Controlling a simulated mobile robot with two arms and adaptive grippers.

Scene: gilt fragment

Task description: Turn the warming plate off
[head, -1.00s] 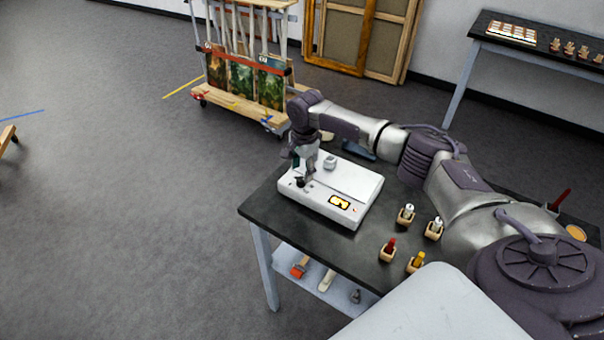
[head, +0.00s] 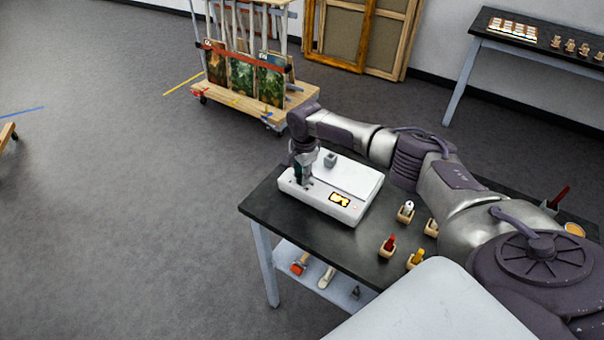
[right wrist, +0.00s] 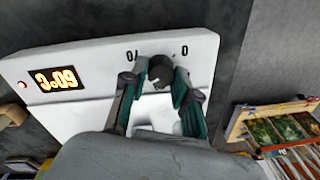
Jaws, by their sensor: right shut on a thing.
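The warming plate (head: 350,183) is a white box on the near dark table. Its lit display (right wrist: 57,80) reads about 60 °C upside down in the right wrist view, and a small red light (right wrist: 22,85) glows beside it. The plate's dark round knob (right wrist: 160,70) sits on the front panel between printed marks, one a "0". My right gripper (right wrist: 158,82) has its teal-padded fingers on both sides of the knob and is shut on it. In the head view the right gripper (head: 303,178) hides most of the knob. My left gripper is not in view.
A small grey block (head: 330,160) stands on the plate's top. A painting cart (head: 240,105) is behind the table. The floor at left is mostly clear.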

